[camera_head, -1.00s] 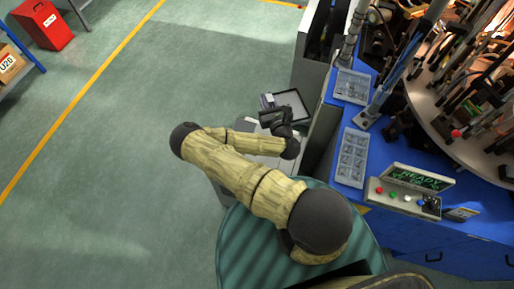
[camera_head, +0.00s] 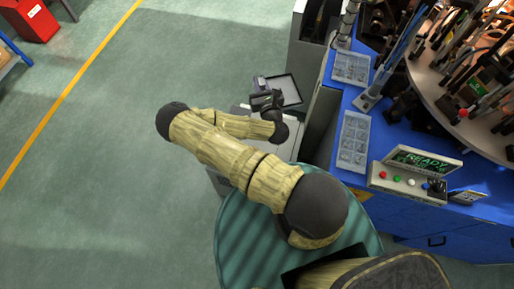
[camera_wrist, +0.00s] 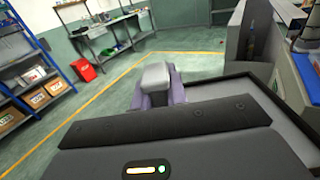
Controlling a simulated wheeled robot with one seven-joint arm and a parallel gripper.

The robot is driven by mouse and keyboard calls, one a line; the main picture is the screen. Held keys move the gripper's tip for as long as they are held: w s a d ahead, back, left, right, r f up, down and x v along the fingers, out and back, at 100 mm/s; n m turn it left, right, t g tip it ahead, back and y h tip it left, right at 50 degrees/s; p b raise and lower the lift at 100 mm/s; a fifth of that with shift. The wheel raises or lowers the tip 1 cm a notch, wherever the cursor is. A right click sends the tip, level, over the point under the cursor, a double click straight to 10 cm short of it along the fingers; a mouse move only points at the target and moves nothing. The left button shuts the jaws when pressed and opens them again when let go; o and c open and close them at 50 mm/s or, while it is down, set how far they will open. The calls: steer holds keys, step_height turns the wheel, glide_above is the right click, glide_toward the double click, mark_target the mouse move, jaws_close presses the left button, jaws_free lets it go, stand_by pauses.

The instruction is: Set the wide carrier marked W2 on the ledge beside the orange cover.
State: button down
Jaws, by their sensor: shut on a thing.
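A shallow dark-rimmed tray, which looks like the wide carrier (camera_head: 286,91), is held level at my gripper in the head view. It also shows in the wrist view (camera_wrist: 215,90), with its black rim running to the right. No W2 mark is legible. My gripper (camera_head: 262,85) is at the tray's left side and shut on it. In the wrist view, the grey-purple fingers (camera_wrist: 158,84) stand at the tray's left part, and my dark wrist housing hides its near part. I cannot make out the orange cover or the ledge in either view.
A grey cabinet (camera_head: 304,42) and a blue workbench (camera_head: 335,117) stand close right of the tray. The bench carries parts trays (camera_head: 353,140) and a control box reading READY (camera_head: 420,160). Open green floor (camera_head: 110,180) lies left. A red bin (camera_wrist: 84,70) and shelves stand farther off.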

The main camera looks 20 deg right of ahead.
steer(key=w+a+f+m+g+h+b, duration=0.1)
steer(key=a+f+m+h+b, duration=0.1)
steer(key=f+b, duration=0.6)
steer(key=w+a+f+m+g+h+b, duration=0.1)
steer(key=f+h+b, duration=0.3)
steer(key=f+b, duration=0.5)
steer(key=w+a+f+m+g+h+b, duration=0.1)
steer(key=a+f+m+h+b, duration=0.2)
steer(key=f+b, duration=0.6)
steer(key=b, duration=0.8)
steer(key=shift+f, duration=0.15)
step_height(320, 180, down, 6)
steer(key=b, duration=0.2)
steer(key=shift+f, duration=0.15)
steer(key=shift+w+f+b, duration=0.1)
steer(key=shift+f+b, duration=0.6)
steer(key=shift+f, duration=1.1)
steer(key=shift+f, duration=0.2)
